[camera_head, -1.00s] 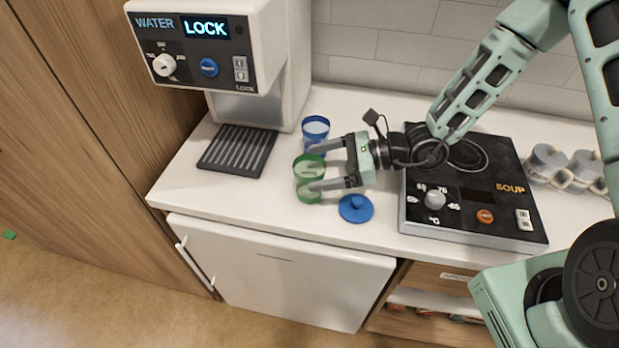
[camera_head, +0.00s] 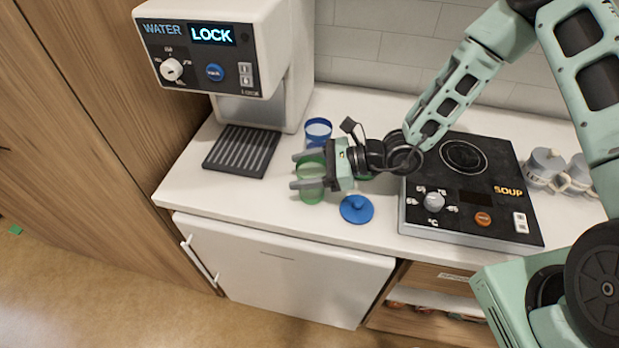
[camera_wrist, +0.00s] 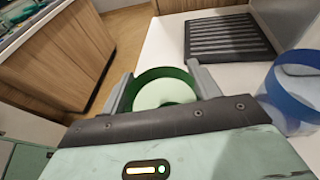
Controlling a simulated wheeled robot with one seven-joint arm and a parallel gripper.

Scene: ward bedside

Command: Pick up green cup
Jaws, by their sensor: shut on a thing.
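The green cup (camera_head: 311,190) is translucent and open-topped, near the front of the white counter, left of the soup cooker. My gripper (camera_head: 295,171) reaches it from the right, with one finger on each side, shut on its wall. In the wrist view the green cup (camera_wrist: 163,88) sits upright between the two fingers (camera_wrist: 160,75), with a pale round inside showing. My gripper body hides its near side. I cannot tell whether its base is clear of the counter.
A blue cup (camera_head: 318,130) stands close behind the green cup. A blue lid (camera_head: 356,209) lies in front of my gripper. The water dispenser (camera_head: 225,55) with its drip tray (camera_head: 242,150) is at left. The soup cooker (camera_head: 463,190) and white mugs (camera_head: 545,168) are at right.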

